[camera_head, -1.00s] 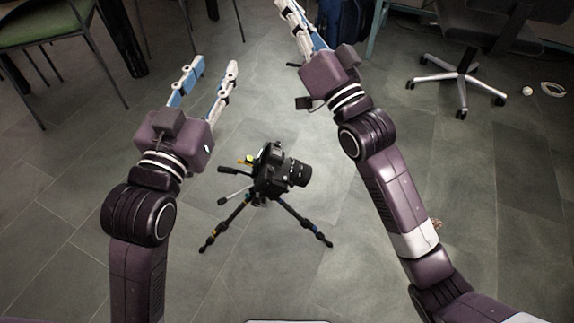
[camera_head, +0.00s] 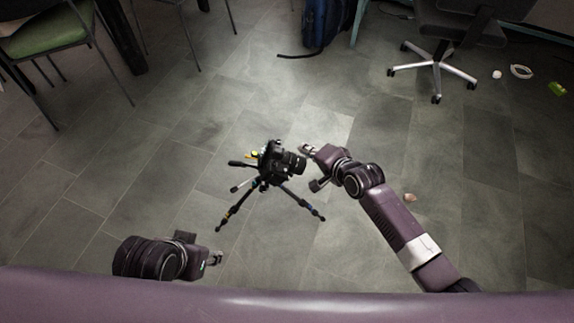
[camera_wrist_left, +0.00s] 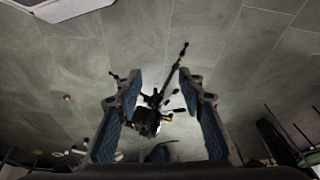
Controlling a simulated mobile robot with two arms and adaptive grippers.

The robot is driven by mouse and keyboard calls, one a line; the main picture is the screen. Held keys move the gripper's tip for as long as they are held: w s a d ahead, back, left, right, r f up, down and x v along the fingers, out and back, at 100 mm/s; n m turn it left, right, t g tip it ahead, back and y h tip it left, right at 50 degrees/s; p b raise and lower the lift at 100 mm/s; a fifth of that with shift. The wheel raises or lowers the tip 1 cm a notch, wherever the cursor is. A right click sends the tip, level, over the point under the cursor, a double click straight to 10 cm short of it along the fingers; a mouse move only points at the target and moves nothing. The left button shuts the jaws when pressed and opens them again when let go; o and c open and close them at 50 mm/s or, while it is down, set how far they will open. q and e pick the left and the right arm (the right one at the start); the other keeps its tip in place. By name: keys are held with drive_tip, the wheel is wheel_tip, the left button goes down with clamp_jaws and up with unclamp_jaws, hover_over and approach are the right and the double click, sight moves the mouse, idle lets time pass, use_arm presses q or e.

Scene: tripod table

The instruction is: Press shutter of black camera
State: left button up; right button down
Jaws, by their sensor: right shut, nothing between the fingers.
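The black camera (camera_head: 278,158) sits on a small black tripod (camera_head: 236,208) on the floor, its lens facing right in the head view. My right gripper (camera_head: 306,150) is shut and empty, close beside the camera's lens end; I cannot tell whether it touches. My left gripper (camera_head: 217,258) is low in the head view, below and left of the tripod, apart from it. In the left wrist view its two fingers (camera_wrist_left: 158,76) are spread open. The camera (camera_wrist_left: 146,121) and tripod show beyond them in the gap. The shutter button is too small to make out.
A green-seated chair (camera_head: 48,38) stands at the upper left. A wheeled office chair (camera_head: 436,66) is at the upper right, with a blue bag (camera_head: 322,22) at the top. Small items, including a shell-like one (camera_head: 410,197), lie on the floor. Tiled floor around the tripod is mostly clear.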

sight(285, 170)
use_arm(q)
drive_tip(key=shift+s, duration=0.35)
use_arm(e)
drive_tip(key=shift+s+d+f, duration=0.1)
drive_tip(key=shift+s+f, duration=0.1)
drive_tip(key=shift+f, duration=0.05)
